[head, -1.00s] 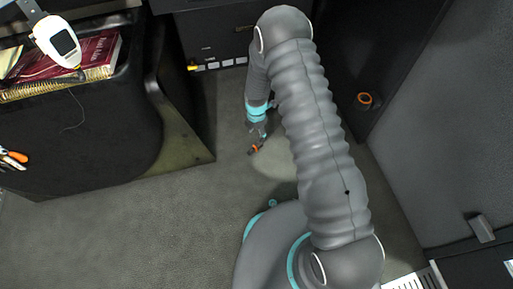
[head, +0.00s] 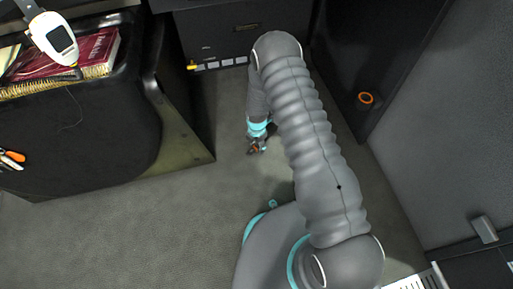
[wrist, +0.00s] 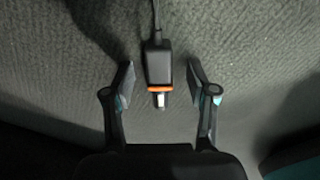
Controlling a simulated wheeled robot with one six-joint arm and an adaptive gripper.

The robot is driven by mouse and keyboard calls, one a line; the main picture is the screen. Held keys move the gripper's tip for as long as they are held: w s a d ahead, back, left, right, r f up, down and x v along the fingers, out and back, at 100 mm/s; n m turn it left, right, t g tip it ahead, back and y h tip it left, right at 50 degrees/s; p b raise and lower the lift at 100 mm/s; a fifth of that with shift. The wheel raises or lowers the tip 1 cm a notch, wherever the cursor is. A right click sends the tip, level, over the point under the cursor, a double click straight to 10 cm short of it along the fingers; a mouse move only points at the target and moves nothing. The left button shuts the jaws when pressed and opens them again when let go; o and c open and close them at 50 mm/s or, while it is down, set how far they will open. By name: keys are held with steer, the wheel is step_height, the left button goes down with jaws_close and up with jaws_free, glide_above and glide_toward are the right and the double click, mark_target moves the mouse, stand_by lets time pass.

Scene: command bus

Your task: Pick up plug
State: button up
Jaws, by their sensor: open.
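The plug (wrist: 158,68) is a dark block with an orange band, a pale metal tip and a cord running up and away in the wrist view. It lies on the grey carpet between the two fingers of my gripper (wrist: 160,85). The fingers are open, with a gap on both sides of the plug. In the head view my gripper (head: 256,146) is low over the carpet, and a small orange spot of the plug (head: 254,149) shows at the fingertips.
A black desk (head: 100,130) stands at the left with a red book (head: 75,55) and a white handheld device (head: 54,37) on it. Dark cabinets (head: 225,30) stand behind my gripper. A dark panel with an orange ring (head: 366,98) is at the right. The carpet (head: 130,225) at front left is clear.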

jaws_close()
steer(key=shift+r, duration=0.15)
